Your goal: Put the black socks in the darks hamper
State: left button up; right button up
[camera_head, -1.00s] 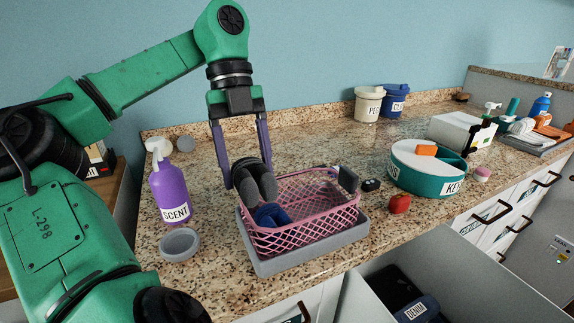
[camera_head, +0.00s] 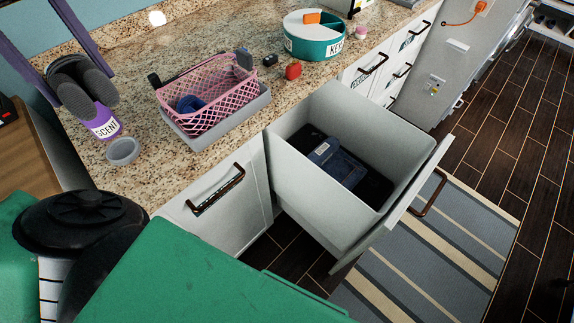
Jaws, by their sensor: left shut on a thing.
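My left gripper (camera_head: 84,88), at the upper left, is shut on the black socks (camera_head: 75,72), a dark grey-black rolled bundle. It holds them up in front of the purple scent bottle, with the counter behind. A pull-out hamper (camera_head: 405,140) stands open below the counter's front edge, at center right, away from the socks. Inside it lie a dark blue folded item (camera_head: 338,162) and black cloth. I can read no label on the hamper. My right gripper is not in view.
A grey bowl (camera_head: 122,151), the scent bottle (camera_head: 104,125), a red object (camera_head: 293,71) and a teal round container (camera_head: 318,48) stand on the counter. A striped rug (camera_head: 440,240) lies beside the hamper.

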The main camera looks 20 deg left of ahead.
aim_at(372, 188)
jog(key=l+u, duration=0.15)
jog(key=l, duration=0.3)
jog(key=k+l+u, duration=0.1)
jog(key=l, duration=0.3)
jog(key=k+l+u, duration=0.15)
jog(key=l, duration=0.25)
jog(key=k+l+u, duration=0.1)
jog(key=l, duration=0.3)
jog(key=i+l+u, duration=0.3)
jog(key=i+l, duration=0.2)
jog(key=l, duration=0.15)
jog(key=i+l+u, duration=0.3)
jog(key=i+l, duration=0.15)
jog(key=l, duration=0.3)
jog(key=i+l, duration=0.15)
jog(key=i+u, duration=0.05)
jog(key=i, duration=0.05)
